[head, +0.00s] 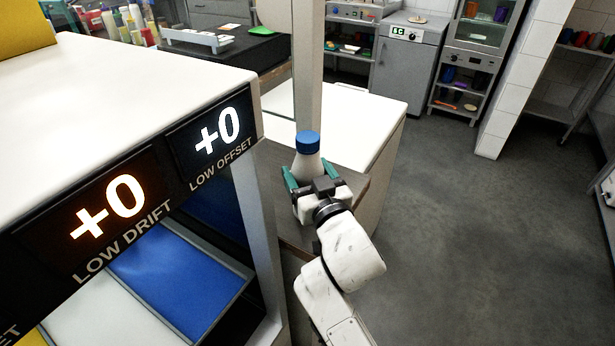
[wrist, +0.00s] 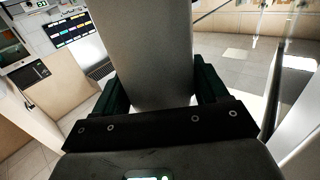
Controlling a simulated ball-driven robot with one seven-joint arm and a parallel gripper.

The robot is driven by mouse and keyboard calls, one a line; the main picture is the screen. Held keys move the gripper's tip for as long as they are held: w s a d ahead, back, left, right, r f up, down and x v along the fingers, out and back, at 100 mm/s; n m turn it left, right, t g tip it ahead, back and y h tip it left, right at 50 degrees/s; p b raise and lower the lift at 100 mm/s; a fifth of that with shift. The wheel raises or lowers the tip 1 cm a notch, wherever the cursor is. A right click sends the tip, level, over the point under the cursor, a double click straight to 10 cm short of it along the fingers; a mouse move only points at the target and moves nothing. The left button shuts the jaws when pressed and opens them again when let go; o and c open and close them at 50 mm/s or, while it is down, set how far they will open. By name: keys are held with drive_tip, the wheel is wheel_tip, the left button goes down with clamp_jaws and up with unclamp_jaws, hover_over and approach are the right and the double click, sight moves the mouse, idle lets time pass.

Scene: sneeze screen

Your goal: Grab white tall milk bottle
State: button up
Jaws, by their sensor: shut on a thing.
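The white milk bottle (head: 306,165) has a blue cap (head: 308,142) and stands upright between the green fingers of my gripper (head: 306,180) in the head view. Its lower part is hidden behind the gripper. In the wrist view the bottle body (wrist: 146,55) rises large and greyish between the two dark green fingers of my gripper (wrist: 155,90). The gripper is shut on the bottle. I cannot tell whether the bottle's base touches the surface below.
A white counter (head: 355,120) and a pale post (head: 308,70) stand just behind the bottle. On the left is a large white-topped unit (head: 120,75) with lit panels and a blue tray (head: 180,285). Open grey floor (head: 470,230) lies to the right.

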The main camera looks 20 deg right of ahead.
sight(317, 143)
wheel_tip(317, 143, up, 3)
drive_tip(key=shift+r, duration=0.2)
drive_tip(key=s+r, duration=0.4)
drive_tip(key=r, duration=0.1)
drive_tip(key=shift+s+d+r+p, duration=0.1)
drive_tip(key=shift+s+d+p, duration=0.2)
drive_tip(key=shift+d, duration=0.1)
drive_tip(key=s+d+r, duration=0.1)
drive_tip(key=s+r, duration=0.3)
drive_tip(key=s, duration=0.5)
drive_tip(key=shift+s+d+r, duration=0.15)
drive_tip(key=shift+d, duration=0.05)
